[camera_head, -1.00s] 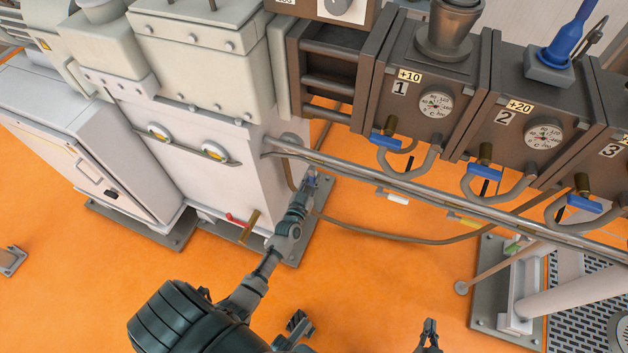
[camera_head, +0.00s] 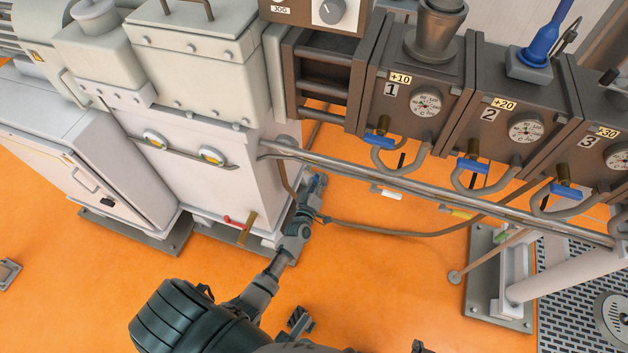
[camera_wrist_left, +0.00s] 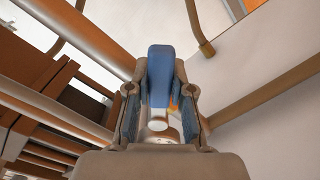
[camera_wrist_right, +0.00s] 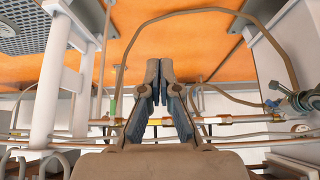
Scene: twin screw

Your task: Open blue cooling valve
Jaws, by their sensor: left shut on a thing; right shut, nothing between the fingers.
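The blue valve handle (camera_head: 319,181) is low beside the white machine housing, just under the left end of the long metal pipes. My left gripper (camera_head: 311,193) reaches it from the front and is shut on it. In the left wrist view the blue handle (camera_wrist_left: 160,65) stands between the two fingers (camera_wrist_left: 160,95), with its far end sticking out beyond them. The valve body behind it is mostly hidden. My right gripper is shut and empty in the right wrist view (camera_wrist_right: 159,70). Only a bit of it shows at the bottom edge of the head view.
More blue handles (camera_head: 379,138) hang under the numbered barrel blocks. White (camera_head: 390,194), yellow (camera_head: 462,213) and green (camera_head: 503,237) handles sit along the lower pipe. A red handle (camera_head: 233,222) is left of my left gripper. The metal pipes (camera_head: 400,185) run close above. Orange floor is open in front.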

